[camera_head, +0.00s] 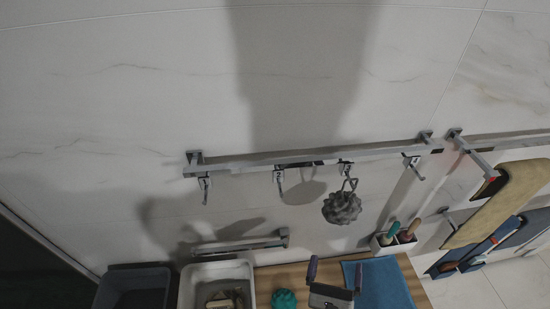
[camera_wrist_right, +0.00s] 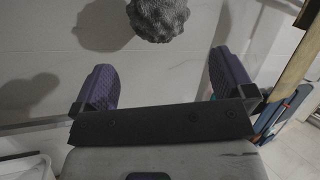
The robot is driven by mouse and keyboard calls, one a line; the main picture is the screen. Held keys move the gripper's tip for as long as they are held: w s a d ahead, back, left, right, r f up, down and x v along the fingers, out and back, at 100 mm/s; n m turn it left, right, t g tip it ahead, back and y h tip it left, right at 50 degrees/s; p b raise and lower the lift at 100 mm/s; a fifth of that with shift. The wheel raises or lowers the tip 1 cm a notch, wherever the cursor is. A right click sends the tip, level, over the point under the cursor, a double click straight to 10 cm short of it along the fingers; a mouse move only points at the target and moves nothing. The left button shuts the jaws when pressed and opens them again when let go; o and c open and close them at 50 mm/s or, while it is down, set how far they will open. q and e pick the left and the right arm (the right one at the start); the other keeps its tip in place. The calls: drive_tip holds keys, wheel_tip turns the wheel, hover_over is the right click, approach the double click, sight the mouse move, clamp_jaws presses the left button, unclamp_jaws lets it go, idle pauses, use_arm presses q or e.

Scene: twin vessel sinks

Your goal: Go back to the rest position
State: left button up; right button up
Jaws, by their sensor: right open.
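My right gripper (camera_head: 335,270) is at the bottom of the head view, in front of the wooden counter. Its two dark purple fingers stand wide apart with nothing between them. In the right wrist view the open fingers (camera_wrist_right: 165,80) point toward the tiled wall. A grey, bumpy bath pouf (camera_head: 342,207) hangs by its loop from a hook on the wall rail. The pouf (camera_wrist_right: 158,18) also shows at the top of the right wrist view, beyond the fingertips and apart from them. My left gripper is not in view.
The metal rail (camera_head: 310,157) carries several hooks. Below stand a dark bin (camera_head: 135,285), a white basin (camera_head: 217,272) with items inside, a teal ball (camera_head: 284,299), a blue towel (camera_head: 380,285) and a holder with handled brushes (camera_head: 395,238). A tan towel (camera_head: 500,200) hangs at the right.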

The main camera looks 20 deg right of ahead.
drive_tip(key=a+f+n+g+y, duration=0.3)
drive_tip(key=a+n+y, duration=0.55)
drive_tip(key=n, duration=0.75)
drive_tip(key=a+f+n+g+y, duration=0.35)
drive_tip(key=a+n+y, duration=0.25)
drive_tip(key=n+y, duration=0.75)
drive_tip(key=s+d+f+n+g+h, duration=0.3)
drive_tip(key=s+d+n+g+h, duration=0.25)
drive_tip(key=s+d, duration=0.2)
drive_tip(key=s+d+f+n+g+h, duration=0.35)
drive_tip(key=s+d+n+h, duration=0.2)
drive_tip(key=s, duration=0.35)
wheel_tip(320, 180, up, 20)
drive_tip(key=p, duration=1.9)
drive_tip(key=shift+s+f+y+p, duration=0.15)
drive_tip(key=shift+s+y+p, duration=0.2)
drive_tip(key=shift+y+p, duration=0.05)
